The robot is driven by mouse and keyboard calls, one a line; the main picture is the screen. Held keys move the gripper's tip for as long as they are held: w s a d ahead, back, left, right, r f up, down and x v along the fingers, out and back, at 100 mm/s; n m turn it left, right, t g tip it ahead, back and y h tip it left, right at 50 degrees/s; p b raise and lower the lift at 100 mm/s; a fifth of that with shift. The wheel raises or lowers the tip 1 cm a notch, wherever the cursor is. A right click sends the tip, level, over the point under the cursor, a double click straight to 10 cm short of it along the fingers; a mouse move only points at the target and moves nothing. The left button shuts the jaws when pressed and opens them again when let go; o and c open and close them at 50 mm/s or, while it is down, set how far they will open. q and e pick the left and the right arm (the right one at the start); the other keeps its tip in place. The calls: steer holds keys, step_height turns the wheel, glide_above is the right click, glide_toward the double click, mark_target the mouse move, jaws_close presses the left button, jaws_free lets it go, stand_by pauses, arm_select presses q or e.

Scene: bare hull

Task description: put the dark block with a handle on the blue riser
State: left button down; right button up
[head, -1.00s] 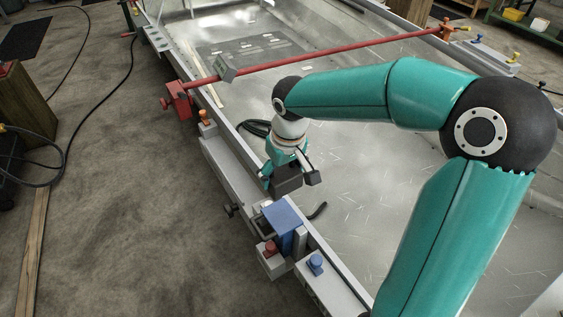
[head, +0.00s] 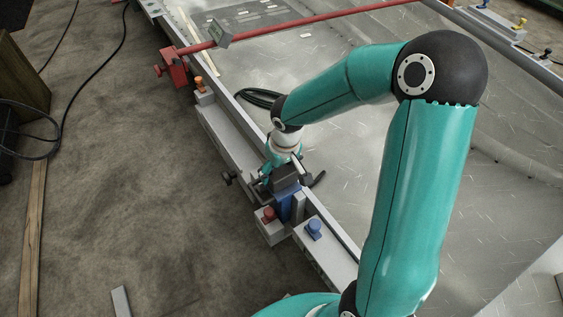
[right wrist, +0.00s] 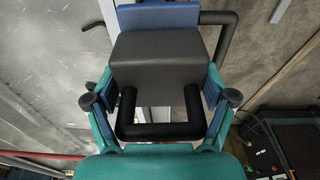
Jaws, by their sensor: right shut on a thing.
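The dark block (head: 286,180) is at the hull's near rail in the head view, overlapping the top of the blue riser (head: 285,206). The right wrist view shows the block's dark grey face (right wrist: 158,65) and its black U-shaped handle (right wrist: 160,132) close up. My right gripper (right wrist: 159,95) is shut on the block, with a finger on each side. The riser's blue top (right wrist: 158,17) shows beyond the block. I cannot tell whether block and riser touch. My left gripper is out of view.
A red knob (head: 268,215) and a blue knob (head: 314,228) stand on grey blocks close to the riser. A red bar (head: 290,28) crosses the hull. The hull floor (head: 330,160) is mostly bare.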

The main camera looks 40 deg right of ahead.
mark_target(284, 174)
steer(key=shift+f, duration=0.15)
steer(key=o, duration=1.7)
steer(key=r, duration=0.4)
steer(key=s+r+p, duration=0.1)
steer(key=r, duration=0.3)
steer(key=s+r, duration=0.1)
steer(key=r, duration=0.2)
steer(key=shift+a+r+p, duration=0.2)
steer(key=shift+r+p, duration=0.15)
steer(key=shift+r, duration=0.05)
